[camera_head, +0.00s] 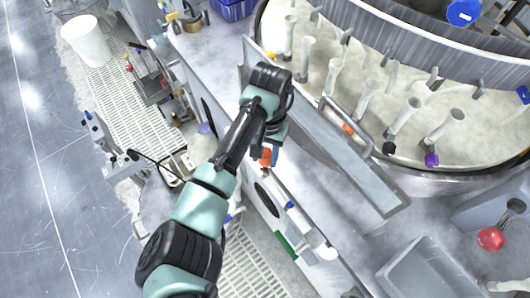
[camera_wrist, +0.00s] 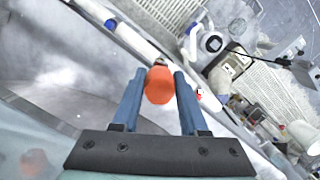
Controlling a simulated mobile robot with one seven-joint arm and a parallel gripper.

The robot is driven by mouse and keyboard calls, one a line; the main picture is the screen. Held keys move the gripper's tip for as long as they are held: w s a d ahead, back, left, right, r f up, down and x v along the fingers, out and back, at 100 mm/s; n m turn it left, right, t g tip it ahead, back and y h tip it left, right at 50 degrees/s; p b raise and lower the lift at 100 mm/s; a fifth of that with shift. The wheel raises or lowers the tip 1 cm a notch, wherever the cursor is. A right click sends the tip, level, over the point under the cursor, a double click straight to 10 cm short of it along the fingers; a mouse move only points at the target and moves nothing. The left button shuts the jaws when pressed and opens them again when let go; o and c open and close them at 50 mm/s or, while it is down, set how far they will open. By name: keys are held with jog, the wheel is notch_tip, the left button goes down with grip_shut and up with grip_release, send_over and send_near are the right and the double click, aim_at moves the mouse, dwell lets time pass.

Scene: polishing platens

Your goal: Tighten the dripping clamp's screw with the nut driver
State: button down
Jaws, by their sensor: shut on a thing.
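My gripper (camera_wrist: 159,73) is shut on the orange handle of a tool, which I take to be the nut driver (camera_wrist: 158,88). The handle sits between the two blue fingers, and its far end points away from the wrist. In the head view the orange handle (camera_head: 266,156) shows below my gripper, above the side edge of the machine's deck.
A flat panel with a metal handle (camera_head: 348,124) stands close to the right of my arm, before the round basin (camera_head: 440,150). A white bucket (camera_head: 86,42) stands at upper left.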

jog(key=shift+f, duration=0.65)
dwell(0.7)
jog(key=shift+r+p, duration=0.45)
jog(key=shift+p, duration=0.1)
dwell(0.6)
jog(key=shift+p, duration=0.55)
dwell(1.0)
jog(key=shift+f+b, duration=0.35)
jog(key=shift+f, duration=0.2)
jog(key=shift+r+p, duration=0.5)
jog(key=shift+p, duration=0.1)
jog(key=shift+p, duration=0.5)
dwell(1.6)
jog(key=shift+f, duration=0.4)
dwell(0.3)
